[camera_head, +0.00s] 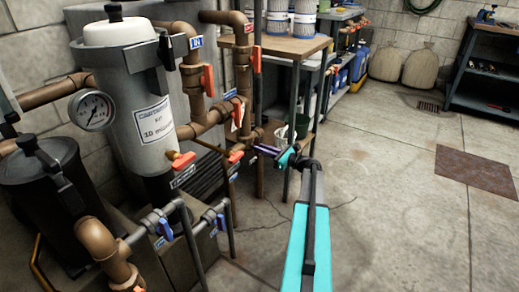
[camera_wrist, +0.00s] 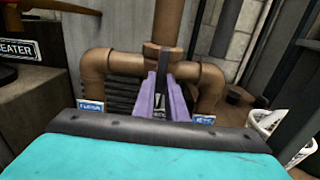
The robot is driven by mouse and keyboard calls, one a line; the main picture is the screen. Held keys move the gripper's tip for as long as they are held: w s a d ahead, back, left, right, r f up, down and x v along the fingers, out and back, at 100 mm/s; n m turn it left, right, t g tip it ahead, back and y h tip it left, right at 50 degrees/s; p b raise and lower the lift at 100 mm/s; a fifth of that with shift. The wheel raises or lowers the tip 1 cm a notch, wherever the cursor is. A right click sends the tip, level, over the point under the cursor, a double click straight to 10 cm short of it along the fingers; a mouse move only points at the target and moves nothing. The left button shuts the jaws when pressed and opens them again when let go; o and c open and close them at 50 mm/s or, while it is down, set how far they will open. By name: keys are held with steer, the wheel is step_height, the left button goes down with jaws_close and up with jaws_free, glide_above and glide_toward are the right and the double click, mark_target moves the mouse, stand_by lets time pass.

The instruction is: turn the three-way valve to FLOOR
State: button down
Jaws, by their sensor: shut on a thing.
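The three-way valve (camera_wrist: 158,48) is a brown pipe fitting with a pipe going up and one elbow to each side, straight ahead in the wrist view. A blue label (camera_wrist: 90,106) at the left elbow appears to read FLOOR. Another blue label (camera_wrist: 203,119) at the right elbow is too blurred to read surely. My gripper (camera_wrist: 163,85), with purple fingers, is shut on the valve's dark handle, mostly hidden between the fingers. In the head view my gripper (camera_head: 264,150) reaches left to the pipework, and the handle is hard to make out there.
A grey filter canister (camera_head: 130,95) with a gauge (camera_head: 91,110) and orange-handled valves (camera_head: 208,80) stands left. A workbench (camera_head: 300,45) stands behind the pipework. A whitish basket (camera_wrist: 268,128) is right of the valve in the wrist view. The concrete floor (camera_head: 390,200) to the right is open.

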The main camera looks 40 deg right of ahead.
steer(key=shift+r+m+p, duration=0.2)
steer(key=shift+m+p, duration=0.1)
steer(key=shift+p, duration=0.55)
steer(key=m+p, duration=0.3)
steer(key=p, duration=0.4)
steer(key=m+p, duration=0.6)
steer(key=p, duration=0.5)
steer(key=shift+d, duration=0.1)
steer(key=m+p, duration=0.3)
steer(key=p, duration=0.4)
steer(key=shift+m, duration=0.4)
steer(key=m+p, duration=0.1)
steer(key=p, duration=0.2)
steer(key=shift+m, duration=0.3)
steer(key=shift+f+m+p, duration=0.15)
steer(key=shift+m+p, duration=1.45)
steer(key=shift+m, duration=0.2)
steer(key=c, duration=1.7)
jaws_free()
